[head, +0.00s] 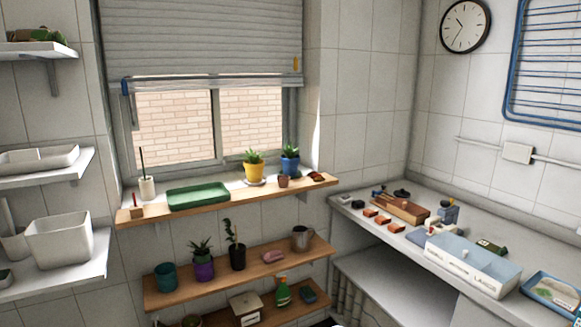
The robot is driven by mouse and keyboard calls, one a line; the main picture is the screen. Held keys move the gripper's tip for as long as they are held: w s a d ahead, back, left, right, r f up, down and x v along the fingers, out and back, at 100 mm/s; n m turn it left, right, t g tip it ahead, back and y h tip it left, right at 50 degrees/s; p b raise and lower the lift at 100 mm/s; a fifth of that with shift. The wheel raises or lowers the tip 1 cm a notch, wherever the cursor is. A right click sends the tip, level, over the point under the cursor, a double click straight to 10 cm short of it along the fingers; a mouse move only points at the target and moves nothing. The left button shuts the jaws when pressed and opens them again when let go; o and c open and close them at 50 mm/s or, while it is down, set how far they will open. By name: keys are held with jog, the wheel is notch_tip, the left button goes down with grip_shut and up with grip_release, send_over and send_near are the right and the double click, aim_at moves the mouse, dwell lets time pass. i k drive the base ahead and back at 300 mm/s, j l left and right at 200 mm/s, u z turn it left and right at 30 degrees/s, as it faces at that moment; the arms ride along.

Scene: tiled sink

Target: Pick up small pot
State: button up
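A small brown pot (283,182), empty as far as I can tell, stands upright on the wooden windowsill shelf (225,201) in the head view. It is between a yellow pot with a plant (254,171) and a small dark reddish-brown item (317,177). A blue pot with a plant (290,164) stands just behind it. Other pots stand on the shelf below: a teal one (165,276), a purple one with a plant (204,269) and a black one with a plant (237,256). My gripper is not in view.
A green tray (198,196) and a white cup (147,188) are on the sill's left half. A metal mug (301,238) and a green spray bottle (282,290) are on lower shelves.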

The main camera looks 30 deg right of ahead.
aim_at(282, 180)
jog(key=i+l, duration=2.1)
jog(key=i, duration=0.2)
